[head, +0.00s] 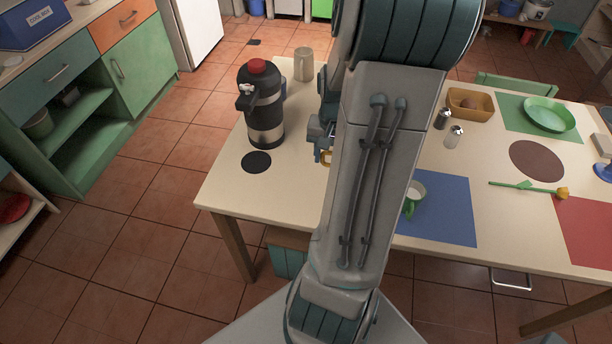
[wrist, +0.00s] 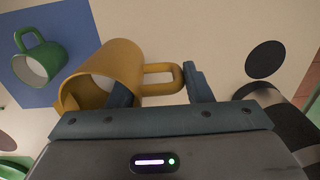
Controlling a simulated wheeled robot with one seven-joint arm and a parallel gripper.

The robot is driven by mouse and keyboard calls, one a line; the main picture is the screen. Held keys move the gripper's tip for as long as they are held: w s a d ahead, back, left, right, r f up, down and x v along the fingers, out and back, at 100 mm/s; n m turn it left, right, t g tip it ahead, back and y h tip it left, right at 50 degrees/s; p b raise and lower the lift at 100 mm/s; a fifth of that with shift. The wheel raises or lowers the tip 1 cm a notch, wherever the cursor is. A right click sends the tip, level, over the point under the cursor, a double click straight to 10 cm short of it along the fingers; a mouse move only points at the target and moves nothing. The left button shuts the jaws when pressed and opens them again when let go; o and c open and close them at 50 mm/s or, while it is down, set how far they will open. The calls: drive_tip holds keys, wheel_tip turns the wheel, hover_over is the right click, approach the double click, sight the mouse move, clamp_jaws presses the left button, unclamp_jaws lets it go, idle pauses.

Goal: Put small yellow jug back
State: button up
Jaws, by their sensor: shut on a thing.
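The small yellow jug (wrist: 128,62) lies across the wrist view, its mouth toward the lower left and its handle toward the right. My gripper (wrist: 160,88) is shut on the jug, with one finger at its wall near the mouth and the other beside the end of the handle. In the head view my arm hides most of the jug; only a bit of yellow (head: 326,158) shows below my gripper (head: 322,148), over the table's left part. I cannot tell whether the jug touches the table.
A black flask with a red lid (head: 262,105) stands left of my gripper, behind a black disc (head: 256,162). A beige cup (head: 303,65) stands farther back. A green mug (head: 415,196) is on the blue mat (head: 445,215) to the right. Salt and pepper shakers (head: 454,136) stand beyond it.

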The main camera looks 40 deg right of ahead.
drive_tip(key=shift+w+a+f+b, duration=0.1)
drive_tip(key=shift+w+a+f, duration=0.6)
drive_tip(key=shift+w+f, duration=0.65)
drive_tip(key=shift+w+a+f+b, duration=0.1)
drive_tip(key=shift+w+a+f, duration=0.8)
drive_tip(key=shift+f, duration=0.7)
drive_tip(key=shift+w+a+f+b, duration=0.1)
drive_tip(key=shift+w+a+f, duration=0.45)
drive_tip(key=shift+w+f, duration=0.85)
drive_tip(key=shift+s+f, duration=0.15)
drive_tip(key=shift+f, duration=0.05)
drive_tip(key=o, duration=1.2)
drive_tip(key=shift+o, duration=0.2)
